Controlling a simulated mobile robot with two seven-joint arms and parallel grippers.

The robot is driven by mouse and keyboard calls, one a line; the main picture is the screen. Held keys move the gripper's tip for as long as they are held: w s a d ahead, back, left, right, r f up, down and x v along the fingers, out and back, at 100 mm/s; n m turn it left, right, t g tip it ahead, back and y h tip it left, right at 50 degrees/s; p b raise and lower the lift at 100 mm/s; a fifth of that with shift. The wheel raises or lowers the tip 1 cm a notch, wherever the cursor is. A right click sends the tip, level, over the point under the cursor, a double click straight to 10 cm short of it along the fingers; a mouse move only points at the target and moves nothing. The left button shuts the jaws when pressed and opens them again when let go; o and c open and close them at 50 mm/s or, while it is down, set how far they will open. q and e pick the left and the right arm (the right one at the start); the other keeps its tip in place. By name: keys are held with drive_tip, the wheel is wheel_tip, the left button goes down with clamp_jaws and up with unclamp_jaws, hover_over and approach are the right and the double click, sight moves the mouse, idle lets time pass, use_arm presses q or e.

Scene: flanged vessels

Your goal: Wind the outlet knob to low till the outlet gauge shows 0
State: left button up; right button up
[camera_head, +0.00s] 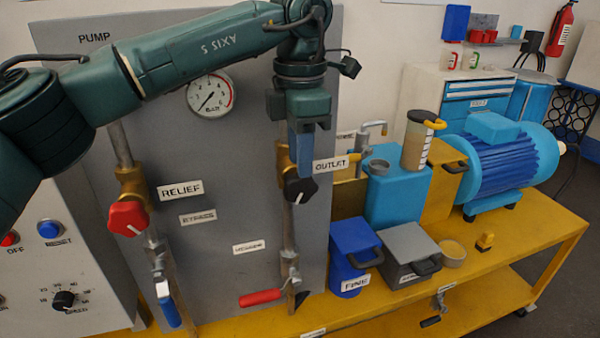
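The black outlet knob (299,189) with a pale pointer line sits on a brass valve beside the OUTLET label (331,165) on the grey pump panel (225,245). My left gripper (301,170) hangs from above, its blue fingers pointing down just over the knob. The fingers overlap edge-on, so their opening and any contact with the knob are unclear. A round white gauge (210,94) shows left of the gripper, its needle pointing lower left. I cannot tell whether it is the outlet gauge. My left arm covers part of the upper panel. My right gripper is out of view.
A red relief knob (128,219) is left on the panel. A red-handled lever (260,298) is below the outlet pipe. Blue and grey bins (352,243), a blue vessel (398,195) and a blue motor (505,165) crowd the yellow bench to the right.

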sight(300, 187)
use_arm(q)
drive_tip(key=shift+f, duration=2.1)
drive_tip(key=shift+c, duration=0.2)
clamp_jaws()
